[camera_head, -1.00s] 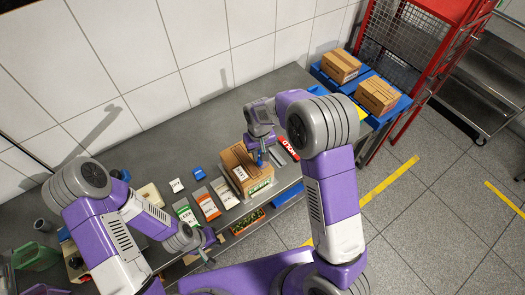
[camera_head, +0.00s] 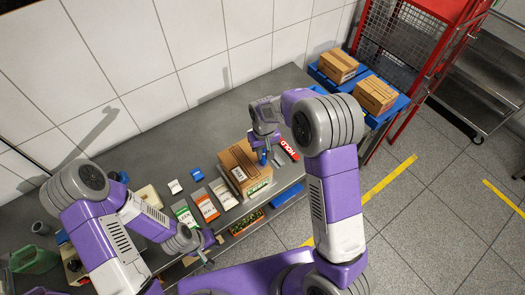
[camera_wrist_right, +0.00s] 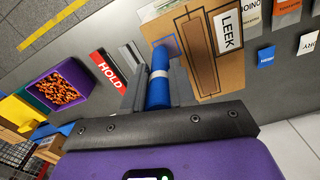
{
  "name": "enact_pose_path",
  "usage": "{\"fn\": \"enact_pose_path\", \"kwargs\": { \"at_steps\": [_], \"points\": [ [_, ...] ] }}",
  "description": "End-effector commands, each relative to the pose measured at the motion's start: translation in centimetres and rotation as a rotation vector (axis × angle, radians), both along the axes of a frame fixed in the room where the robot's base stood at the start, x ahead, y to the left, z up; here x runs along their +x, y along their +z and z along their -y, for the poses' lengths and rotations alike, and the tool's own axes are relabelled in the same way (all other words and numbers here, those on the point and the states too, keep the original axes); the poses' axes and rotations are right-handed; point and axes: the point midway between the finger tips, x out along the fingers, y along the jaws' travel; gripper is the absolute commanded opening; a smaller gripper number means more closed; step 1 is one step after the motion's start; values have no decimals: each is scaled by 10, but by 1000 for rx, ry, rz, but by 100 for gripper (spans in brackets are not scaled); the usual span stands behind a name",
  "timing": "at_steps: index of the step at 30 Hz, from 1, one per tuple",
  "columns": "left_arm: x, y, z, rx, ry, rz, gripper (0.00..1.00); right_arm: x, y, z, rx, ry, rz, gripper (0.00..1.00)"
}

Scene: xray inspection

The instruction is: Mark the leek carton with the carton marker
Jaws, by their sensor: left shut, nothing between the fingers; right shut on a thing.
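The leek carton (camera_head: 240,160) is a brown box on the grey table; its white LEEK label (camera_wrist_right: 227,32) is readable in the right wrist view. A blue outlined patch (camera_wrist_right: 172,44) shows on its face near the marker. My right gripper (camera_head: 263,150) is shut on the carton marker, a blue cylinder with a pale band (camera_wrist_right: 158,82), at the carton's right side. The marker's tip end is close to the blue patch; I cannot tell whether it touches. My left gripper (camera_head: 208,247) is shut and empty, low at the table's front edge, away from the carton.
A red HOLD sign (camera_head: 288,149) lies just right of the carton. Several label cards, such as the orange one (camera_head: 206,205), lie to its left. Bins, one with orange contents (camera_head: 247,222), line the front edge. Two cartons stand on a blue pallet (camera_head: 400,107). Bare table lies behind.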

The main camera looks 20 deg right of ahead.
Motion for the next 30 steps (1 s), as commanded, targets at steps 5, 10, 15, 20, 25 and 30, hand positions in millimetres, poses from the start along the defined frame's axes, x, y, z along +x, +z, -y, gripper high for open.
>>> {"fn": "enact_pose_path", "kwargs": {
  "at_steps": [5,10,15,20,25,30],
  "points": [
    [0,0,0,0,0,0,0,0,-1,-1,-1,0,-1,0],
    [0,0,0,0,0,0,0,-1,0,-10,0,2,-1,0],
    [0,0,0,0,0,0,0,-2,0,-18,0,1,-1,0],
    [0,0,0,0,0,0,0,-3,0,-22,1,1,-1,0],
    [0,0,0,0,0,0,0,-3,0,-22,1,1,-1,0],
    [0,0,0,0,0,0,0,-2,0,-19,1,0,-1,0]
  ]
}}
